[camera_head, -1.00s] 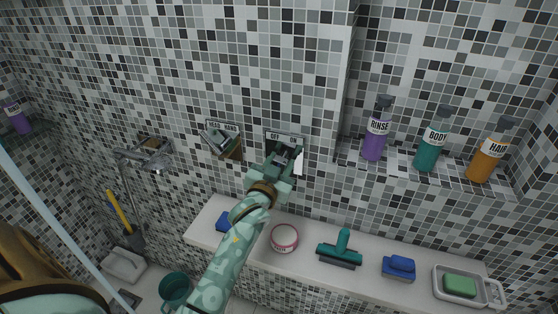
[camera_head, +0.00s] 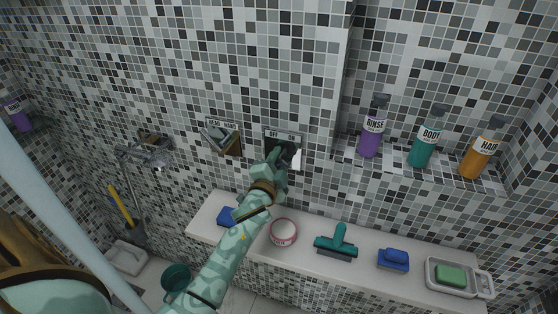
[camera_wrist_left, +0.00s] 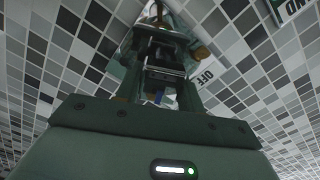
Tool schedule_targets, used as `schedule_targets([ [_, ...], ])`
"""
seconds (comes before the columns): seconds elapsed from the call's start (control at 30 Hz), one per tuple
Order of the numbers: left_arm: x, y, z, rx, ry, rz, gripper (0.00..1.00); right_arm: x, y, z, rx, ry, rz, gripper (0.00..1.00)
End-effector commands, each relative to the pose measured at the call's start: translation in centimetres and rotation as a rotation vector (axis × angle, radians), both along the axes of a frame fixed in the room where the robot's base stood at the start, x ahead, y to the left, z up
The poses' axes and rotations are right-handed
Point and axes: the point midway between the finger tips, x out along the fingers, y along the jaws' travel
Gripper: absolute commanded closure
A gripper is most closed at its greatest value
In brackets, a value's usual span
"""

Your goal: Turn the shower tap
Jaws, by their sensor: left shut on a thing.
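The shower tap is a square wall plate (camera_head: 286,133) marked OFF and ON, in the middle of the head view. Its OFF end also shows in the left wrist view (camera_wrist_left: 206,78). My left gripper (camera_head: 277,160) is at this plate, covering much of its lower left part. In the left wrist view its fingers are closed around the dark tap handle (camera_wrist_left: 164,70). The handle is mostly hidden by the gripper in the head view, so its exact angle is hard to tell. My right gripper is not in view.
A second plate with a lever (camera_head: 222,137) is just left of the tap. Rinse (camera_head: 371,132), body (camera_head: 425,140) and hair (camera_head: 480,157) bottles stand in a niche at right. Below, a ledge (camera_head: 310,228) holds a round tin (camera_head: 284,232), a teal squeegee (camera_head: 337,242) and blue sponges.

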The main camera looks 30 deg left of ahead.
Motion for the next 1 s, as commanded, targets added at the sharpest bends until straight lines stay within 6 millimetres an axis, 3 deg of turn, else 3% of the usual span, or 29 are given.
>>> schedule_targets([
  [0.33, -0.03, -0.09, -0.20, 0.113, 0.030, -0.001, 0.85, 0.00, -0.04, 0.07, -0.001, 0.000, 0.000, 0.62],
  [0.83, -0.03, -0.09, -0.25, 0.126, 0.035, -0.001, 0.85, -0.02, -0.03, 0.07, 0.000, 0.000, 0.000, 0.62],
  [0.87, -0.04, -0.09, -0.25, 0.126, 0.035, -0.001, 0.54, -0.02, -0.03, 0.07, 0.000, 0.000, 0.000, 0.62],
  [0.9, -0.03, -0.09, -0.25, 0.126, 0.035, -0.001, 0.42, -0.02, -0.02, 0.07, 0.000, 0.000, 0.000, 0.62],
  [1.0, -0.02, -0.08, -0.20, 0.127, 0.034, 0.000, 0.40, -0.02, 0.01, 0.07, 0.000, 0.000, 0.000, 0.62],
])
